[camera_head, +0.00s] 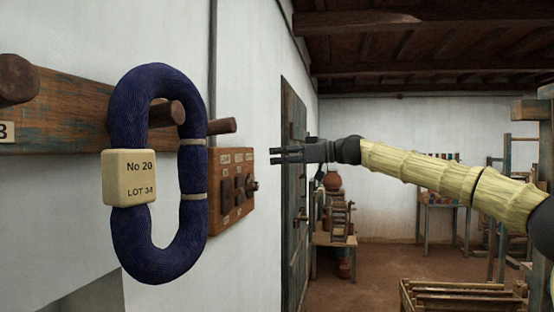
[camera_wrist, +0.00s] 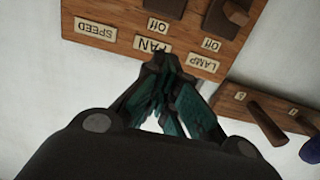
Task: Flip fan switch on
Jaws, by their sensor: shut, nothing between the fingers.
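The wooden switch board (camera_head: 233,212) hangs on the left wall in the head view, with several dark switches and small labels. In the wrist view the board (camera_wrist: 125,32) appears upside down, with labels reading SPEED, FAN and LAMP. The fan switch (camera_wrist: 168,8) is dark, sits in line with the FAN label, and is cut off by the top edge; an "Off" label lies beside it. My gripper (camera_head: 273,155) is shut and empty, in front of the board. In the wrist view my gripper's fingertips (camera_wrist: 166,62) partly cover the FAN label; contact cannot be told.
The lamp switch (camera_wrist: 226,16) is close beside the fan switch. A wooden peg rail (camera_head: 60,115) holds a blue yarn hank (camera_head: 130,240) left of the board; the rail (camera_wrist: 285,112) also shows in the wrist view. A dark door (camera_head: 292,200) stands beyond the board.

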